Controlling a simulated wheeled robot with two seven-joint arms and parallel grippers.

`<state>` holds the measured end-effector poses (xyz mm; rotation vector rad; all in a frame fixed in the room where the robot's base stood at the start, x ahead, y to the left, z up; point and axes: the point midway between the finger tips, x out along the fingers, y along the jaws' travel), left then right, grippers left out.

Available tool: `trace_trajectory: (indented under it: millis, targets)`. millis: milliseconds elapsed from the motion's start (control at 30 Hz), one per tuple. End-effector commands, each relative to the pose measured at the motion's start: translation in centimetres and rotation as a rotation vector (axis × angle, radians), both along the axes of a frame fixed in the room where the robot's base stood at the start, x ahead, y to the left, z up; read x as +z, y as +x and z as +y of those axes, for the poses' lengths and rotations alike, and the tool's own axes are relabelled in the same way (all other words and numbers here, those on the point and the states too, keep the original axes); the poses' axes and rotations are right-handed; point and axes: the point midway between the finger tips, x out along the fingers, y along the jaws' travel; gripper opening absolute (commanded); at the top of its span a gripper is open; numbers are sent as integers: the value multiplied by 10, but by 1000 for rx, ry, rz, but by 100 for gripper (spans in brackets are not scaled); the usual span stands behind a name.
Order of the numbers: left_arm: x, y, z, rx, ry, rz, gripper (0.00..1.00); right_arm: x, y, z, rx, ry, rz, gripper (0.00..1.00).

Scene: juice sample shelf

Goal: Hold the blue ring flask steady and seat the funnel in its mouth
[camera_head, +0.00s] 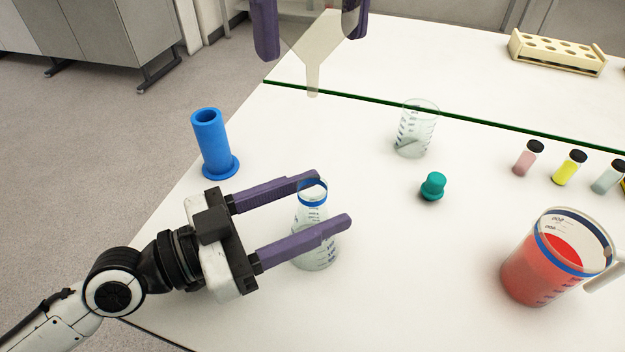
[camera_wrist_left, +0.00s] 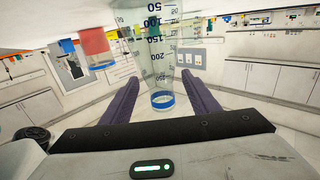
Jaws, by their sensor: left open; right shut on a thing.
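The blue ring flask (camera_head: 314,212) is clear and stands upright on the white table, with a blue band at its mouth. My left gripper (camera_head: 331,199) is open, with one purple finger on each side of the flask's neck. In the left wrist view the flask (camera_wrist_left: 160,62) appears upside down between the fingers (camera_wrist_left: 161,85), with gaps showing. My right gripper (camera_head: 309,32) is shut on the translucent funnel (camera_head: 312,52), at the top of the head view. The funnel hangs spout down, apart from the flask and beyond it. The upper part of the right gripper is out of frame.
A blue cylinder (camera_head: 212,145) stands left of the flask. A clear beaker (camera_head: 416,130) and green stopper (camera_head: 433,186) are to the right. A red-filled beaker (camera_head: 540,265), several vials (camera_head: 568,168) and a cream rack (camera_head: 556,55) stand farther right.

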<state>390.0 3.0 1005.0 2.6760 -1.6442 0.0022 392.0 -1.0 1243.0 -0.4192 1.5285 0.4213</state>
Motion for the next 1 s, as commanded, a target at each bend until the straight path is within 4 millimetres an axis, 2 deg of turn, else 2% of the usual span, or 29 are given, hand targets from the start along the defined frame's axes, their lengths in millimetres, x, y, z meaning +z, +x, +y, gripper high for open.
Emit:
trace_trajectory:
  millis: [367, 633, 700, 767, 1000]
  targets:
    - [0, 2, -3, 3, 2, 1, 55, 0, 0, 0, 0, 0, 0, 31]
    - [0, 2, -3, 3, 2, 1, 11, 0, 0, 0, 0, 0, 0, 31]
    - [0, 2, -3, 3, 2, 1, 8, -1, 0, 0, 0, -1, 1, 31]
    - [0, 2, -3, 3, 2, 1, 8, -6, 0, 0, 2, -3, 4, 31]
    - [0, 2, -3, 3, 2, 1, 8, -56, 1, 0, 5, -8, 14, 31]
